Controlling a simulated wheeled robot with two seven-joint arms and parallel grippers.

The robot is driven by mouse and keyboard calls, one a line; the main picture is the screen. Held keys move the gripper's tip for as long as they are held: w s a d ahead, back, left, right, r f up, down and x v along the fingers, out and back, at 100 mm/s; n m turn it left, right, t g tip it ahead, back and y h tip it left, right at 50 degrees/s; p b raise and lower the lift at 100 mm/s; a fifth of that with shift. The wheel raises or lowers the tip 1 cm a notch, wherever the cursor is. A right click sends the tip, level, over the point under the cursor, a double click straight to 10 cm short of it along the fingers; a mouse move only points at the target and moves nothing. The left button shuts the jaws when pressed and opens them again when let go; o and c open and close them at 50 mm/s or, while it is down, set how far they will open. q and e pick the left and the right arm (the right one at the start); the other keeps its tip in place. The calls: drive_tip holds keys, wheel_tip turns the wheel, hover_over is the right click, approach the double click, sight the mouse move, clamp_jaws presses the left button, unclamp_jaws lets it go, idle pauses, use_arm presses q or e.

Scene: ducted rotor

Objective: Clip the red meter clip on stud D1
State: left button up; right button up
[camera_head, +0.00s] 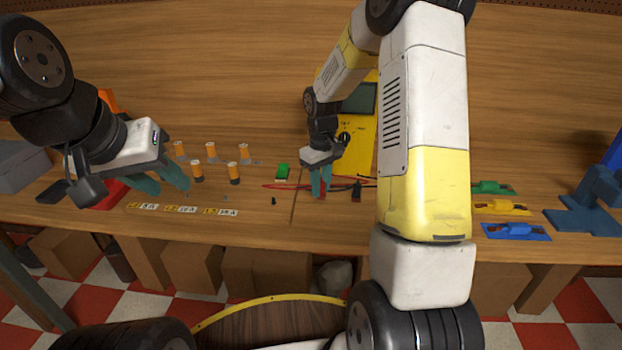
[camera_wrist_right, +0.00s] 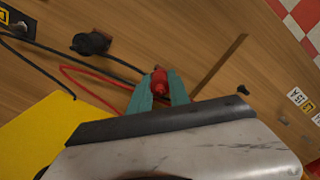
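The red meter clip (camera_wrist_right: 159,80) is between the teal fingers of my right gripper (camera_wrist_right: 160,93), which look closed on it. In the head view, my right gripper (camera_head: 320,183) points down over the front of the table, with a bit of red at its fingertips. A red lead (camera_wrist_right: 85,73) runs beside it. The yellow meter (camera_head: 358,148) with a dark screen lies behind, partly hidden by my right arm. A black clip (camera_wrist_right: 91,43) lies to the side on a black lead. My left gripper (camera_head: 160,182) is open and empty. I cannot make out which thing is stud D1.
Several orange cylinders (camera_head: 211,150) stand on the table between the grippers, behind yellow and white labels (camera_head: 182,209). Green, yellow and blue (camera_head: 516,231) pieces lie at the right.

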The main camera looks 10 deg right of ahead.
sight(322, 184)
clamp_jaws()
drive_tip(key=shift+r, duration=0.55)
drive_tip(key=r, duration=0.2)
drive_tip(key=shift+s+d+r, duration=0.1)
drive_tip(key=shift+s+r, duration=0.25)
drive_tip(key=s+d, duration=0.1)
drive_tip(key=s, duration=0.4)
drive_tip(key=s+d, duration=0.1)
drive_tip(key=s, duration=0.4)
drive_tip(key=s+d+r, duration=0.1)
drive_tip(key=s, duration=0.4)
drive_tip(key=shift+r, duration=0.1)
